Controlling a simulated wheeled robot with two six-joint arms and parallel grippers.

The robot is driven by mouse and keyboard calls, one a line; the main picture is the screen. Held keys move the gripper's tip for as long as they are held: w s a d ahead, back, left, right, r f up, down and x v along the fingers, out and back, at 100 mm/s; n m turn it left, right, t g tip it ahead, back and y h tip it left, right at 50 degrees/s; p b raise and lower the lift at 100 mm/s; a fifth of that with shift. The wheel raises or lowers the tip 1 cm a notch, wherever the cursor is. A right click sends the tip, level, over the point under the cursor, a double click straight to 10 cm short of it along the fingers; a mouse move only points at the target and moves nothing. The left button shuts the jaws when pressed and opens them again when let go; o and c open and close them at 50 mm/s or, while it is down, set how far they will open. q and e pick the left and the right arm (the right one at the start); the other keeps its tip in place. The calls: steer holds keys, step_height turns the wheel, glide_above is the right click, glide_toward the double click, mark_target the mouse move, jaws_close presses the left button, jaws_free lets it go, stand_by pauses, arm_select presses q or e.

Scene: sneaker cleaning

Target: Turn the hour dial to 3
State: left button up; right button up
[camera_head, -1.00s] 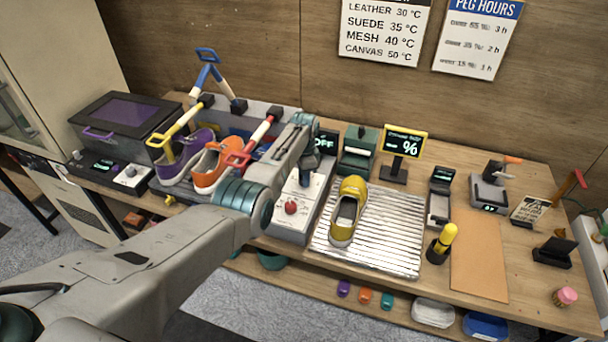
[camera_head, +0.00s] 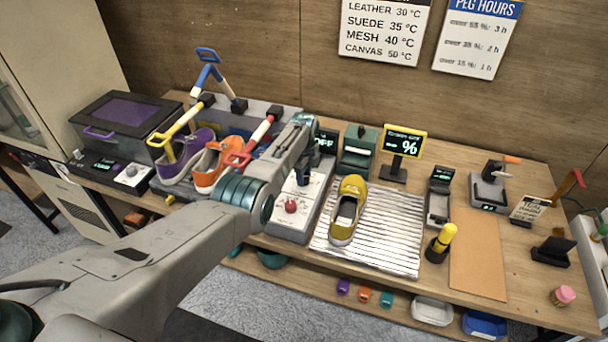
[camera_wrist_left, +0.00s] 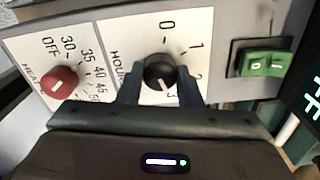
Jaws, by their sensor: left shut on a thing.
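The hour dial (camera_wrist_left: 159,70) is a black round knob on a white panel. In the left wrist view it sits among the marks 0, 1, 2 and 3, and its white line appears to point down toward the 3. My left gripper (camera_wrist_left: 160,86) is shut on this dial, one finger on each side. In the head view the left gripper (camera_head: 304,176) is over the white panel of the control box (camera_head: 311,202), and hides most of the dial. My right gripper is not in view.
A red heat knob (camera_wrist_left: 58,82) is left of the dial, and a green switch (camera_wrist_left: 265,65) is right of it. A yellow shoe (camera_head: 347,211) stands on the ridged metal plate (camera_head: 394,240). Orange (camera_head: 215,166) and purple (camera_head: 180,158) shoes stand left of my arm.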

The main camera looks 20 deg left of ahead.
arm_select(q)
steer(key=shift+w+r+m, duration=0.1)
steer(key=shift+r+m, duration=0.1)
steer(key=shift+m, duration=0.3)
steer(key=o, duration=1)
steer(key=shift+f, duration=0.1)
step_height(320, 180, up, 11)
steer(key=shift+f+b, duration=0.1)
steer(key=shift+b, duration=0.85)
